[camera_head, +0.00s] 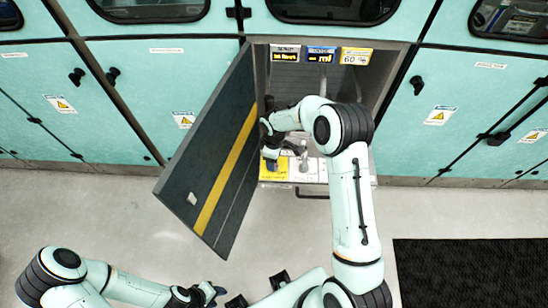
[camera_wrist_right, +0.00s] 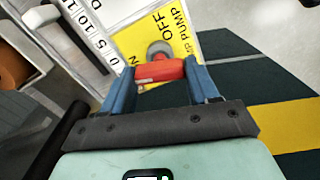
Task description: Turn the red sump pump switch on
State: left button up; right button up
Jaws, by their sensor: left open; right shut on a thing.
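The red sump pump switch (camera_wrist_right: 158,71) has a red handle on a grey round base, on a yellow label plate (camera_wrist_right: 130,42). "OFF" is printed beside the base and part of "ON" shows at the lower left. My right gripper (camera_wrist_right: 160,75) is shut on the red handle, one blue finger on each side. In the head view my right gripper (camera_head: 271,152) reaches into the open cabinet over the yellow plate (camera_head: 274,170); the red handle is hidden there. My left gripper (camera_head: 213,292) is open and empty, low in the head view, away from the cabinet.
The dark cabinet door (camera_head: 212,150) with a yellow stripe stands open just left of my right gripper. A grey knob (camera_head: 303,158) sits on a white scale plate beside the yellow one. Small displays (camera_head: 321,54) hang above. A black mat (camera_head: 470,272) lies at right.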

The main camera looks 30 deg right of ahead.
jog(key=shift+n, duration=1.5)
jog(key=o, duration=1.1)
jog(key=shift+c, duration=0.2)
notch_tip(320, 180, up, 13)
jog(key=shift+r+p, duration=0.2)
jog(key=shift+p, duration=0.1)
